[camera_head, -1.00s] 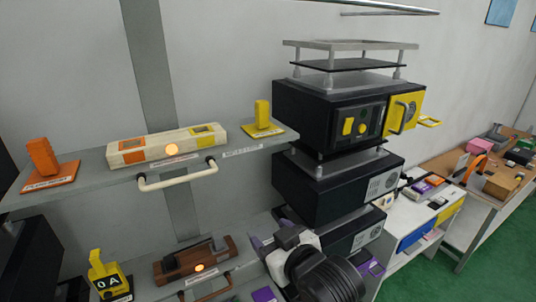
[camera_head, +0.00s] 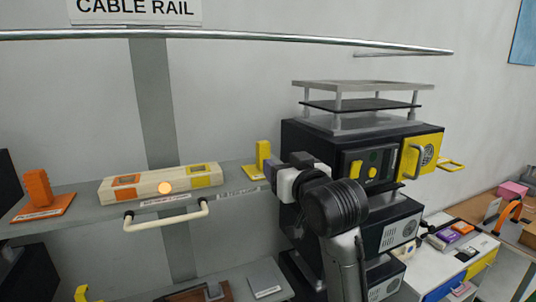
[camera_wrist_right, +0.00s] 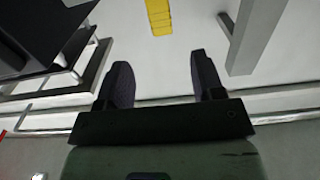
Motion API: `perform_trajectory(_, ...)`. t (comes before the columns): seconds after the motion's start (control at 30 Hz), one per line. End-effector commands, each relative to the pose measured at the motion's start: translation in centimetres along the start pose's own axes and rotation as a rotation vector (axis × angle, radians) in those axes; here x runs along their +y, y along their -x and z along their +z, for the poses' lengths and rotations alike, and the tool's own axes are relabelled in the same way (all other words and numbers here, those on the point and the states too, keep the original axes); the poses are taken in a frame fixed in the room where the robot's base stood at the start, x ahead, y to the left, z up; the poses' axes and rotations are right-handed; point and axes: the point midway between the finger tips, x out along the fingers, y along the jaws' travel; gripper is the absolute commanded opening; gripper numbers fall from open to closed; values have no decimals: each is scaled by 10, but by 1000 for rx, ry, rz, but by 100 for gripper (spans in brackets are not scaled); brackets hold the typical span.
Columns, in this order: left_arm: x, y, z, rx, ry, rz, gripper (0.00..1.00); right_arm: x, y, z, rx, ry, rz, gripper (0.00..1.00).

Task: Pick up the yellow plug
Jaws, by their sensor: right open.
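The yellow plug (camera_head: 263,155) stands upright on its yellow base at the right end of the grey shelf. Its base is partly hidden behind my right gripper. My right gripper (camera_head: 276,168) is at about shelf height, just right of the plug in the head view. In the right wrist view, the gripper (camera_wrist_right: 160,64) has its two dark fingers spread, with nothing between them. A yellow block, seemingly the plug (camera_wrist_right: 158,16), shows beyond the fingertips at the top edge, apart from them. My left gripper is not in view.
A cream fixture (camera_head: 160,184) with a white handle and an orange plug (camera_head: 38,190) share the shelf. Black stacked units (camera_head: 365,150) with a yellow panel stand close to the right of my gripper. A metal rail (camera_head: 230,36) runs above. Open space lies over the shelf.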

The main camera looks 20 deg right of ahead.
Motion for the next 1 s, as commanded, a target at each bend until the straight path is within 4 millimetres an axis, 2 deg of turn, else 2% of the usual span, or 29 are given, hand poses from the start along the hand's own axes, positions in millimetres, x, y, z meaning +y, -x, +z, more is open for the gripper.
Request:
perform_trajectory(0.1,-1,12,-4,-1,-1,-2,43,0,-23,-4,-5,0,1,62)
perform_trajectory(0.3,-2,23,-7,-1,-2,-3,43,0,-52,-3,-2,1,1,62)
perform_trajectory(0.57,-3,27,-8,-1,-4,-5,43,0,-66,-1,-1,2,1,62)
perform_trajectory(0.67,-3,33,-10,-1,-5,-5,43,0,-72,-3,-2,2,1,62)
perform_trajectory(0.87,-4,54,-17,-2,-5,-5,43,-1,-95,-6,-3,1,1,62)
perform_trajectory(1.0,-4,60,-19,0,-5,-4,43,-1,-110,-4,-3,1,1,62)
